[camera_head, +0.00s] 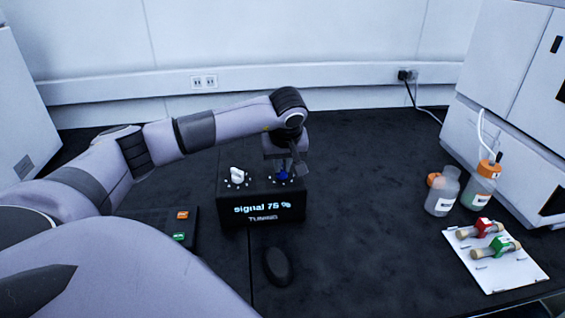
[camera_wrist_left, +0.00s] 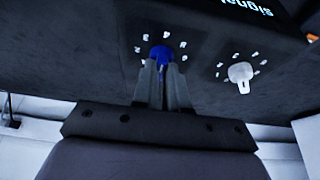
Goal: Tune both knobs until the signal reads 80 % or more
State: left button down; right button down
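The black tuning box (camera_head: 240,217) stands on the dark bench, and its display reads "signal 75 %". A white knob (camera_head: 237,174) is on the left of its top and a blue knob (camera_head: 284,176) on the right, each ringed by white marks. My left gripper (camera_head: 291,170) reaches down over the blue knob. In the left wrist view, its two fingers (camera_wrist_left: 162,72) are close together on either side of the blue knob (camera_wrist_left: 160,52), partly hiding it. The white knob (camera_wrist_left: 241,73) stands free beside it there. My right gripper is not in view.
A black mouse-shaped object (camera_head: 277,267) lies in front of the box. A dark panel with orange and green labels (camera_head: 165,222) is to its left. Bottles (camera_head: 442,192) and a white tray with vials (camera_head: 497,272) stand at the right. The bench behind the box is clear.

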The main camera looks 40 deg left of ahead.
pick_arm(q)
jog(key=shift+n, duration=0.4)
jog(key=n+p, duration=0.1)
jog(key=n, duration=0.1)
jog(key=n+g, duration=0.1)
jog(key=shift+w+d+r+n+g+y+p, duration=0.1)
jog(key=shift+w+r+n+g+y+p, duration=0.1)
jog(key=shift+n+g+y+p, duration=0.15)
jog(key=shift+w+f+n+g+y+p, duration=0.15)
jog(key=shift+n+g+p, duration=0.25)
jog(key=shift+n, duration=0.7)
jog(key=shift+w+n+g+y+p, duration=0.1)
jog(key=shift+n+g+p, duration=0.2)
jog(key=shift+n, duration=0.75)
jog(key=c, duration=1.2)
grip_release()
jog(key=shift+o, duration=0.2)
jog(key=v, duration=0.7)
jog(key=shift+b, duration=0.35)
